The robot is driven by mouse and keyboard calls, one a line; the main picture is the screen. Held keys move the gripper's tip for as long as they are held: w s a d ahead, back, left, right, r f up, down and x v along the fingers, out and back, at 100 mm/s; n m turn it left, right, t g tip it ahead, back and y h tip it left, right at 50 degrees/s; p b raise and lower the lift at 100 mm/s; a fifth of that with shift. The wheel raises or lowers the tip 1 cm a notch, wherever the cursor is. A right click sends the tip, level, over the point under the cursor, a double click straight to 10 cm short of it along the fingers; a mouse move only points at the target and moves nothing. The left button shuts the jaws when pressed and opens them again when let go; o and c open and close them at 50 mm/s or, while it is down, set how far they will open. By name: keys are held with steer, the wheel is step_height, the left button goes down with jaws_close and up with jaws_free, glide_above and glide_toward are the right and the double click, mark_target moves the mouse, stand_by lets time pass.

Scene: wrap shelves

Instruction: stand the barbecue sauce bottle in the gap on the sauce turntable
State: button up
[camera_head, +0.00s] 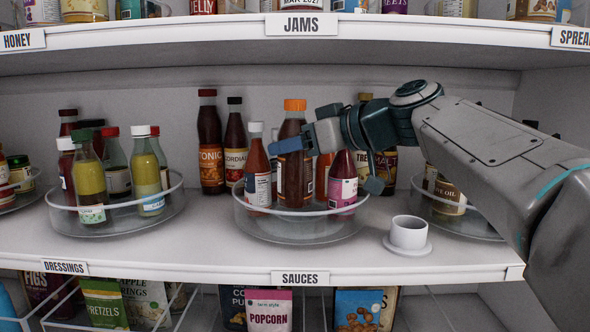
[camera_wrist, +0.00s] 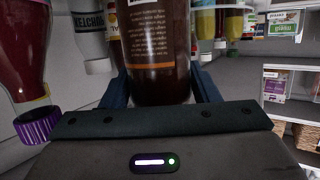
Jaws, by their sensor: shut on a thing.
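The barbecue sauce bottle (camera_head: 295,178) is dark brown with an orange cap and stands upright within the ring of the clear sauce turntable (camera_head: 285,228). My gripper (camera_head: 292,146) reaches in from the right and is shut on its upper part. In the wrist view the brown bottle (camera_wrist: 158,80) fills the space between the blue fingers. A red bottle with a white cap (camera_head: 257,175) is to its left, and a purple-labelled red bottle (camera_head: 343,180) to its right. Another red bottle shows partly behind. The clear rim overlaps the bottle's base, so I cannot tell whether it touches the turntable floor.
A white cup on a saucer (camera_head: 408,234) stands at the turntable's front right. Turntables with dressings (camera_head: 118,215) and oils (camera_head: 455,222) flank it. Tall bottles (camera_head: 210,145) stand behind. The jams shelf (camera_head: 240,32) hangs above.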

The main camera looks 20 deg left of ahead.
mark_target(310, 167)
steer(key=shift+f, duration=2.25)
steer(key=shift+f+b, duration=0.2)
steer(key=shift+b, duration=0.25)
steer(key=o, duration=1.4)
steer(key=shift+r, duration=0.15)
steer(key=shift+s+d+r, duration=0.1)
steer(key=shift+d, duration=0.1)
steer(key=v, duration=1.1)
steer(key=shift+s+d+b, duration=0.15)
steer(key=shift+d+b, duration=0.05)
steer(key=shift+b, duration=0.25)
steer(key=shift+r, duration=0.1)
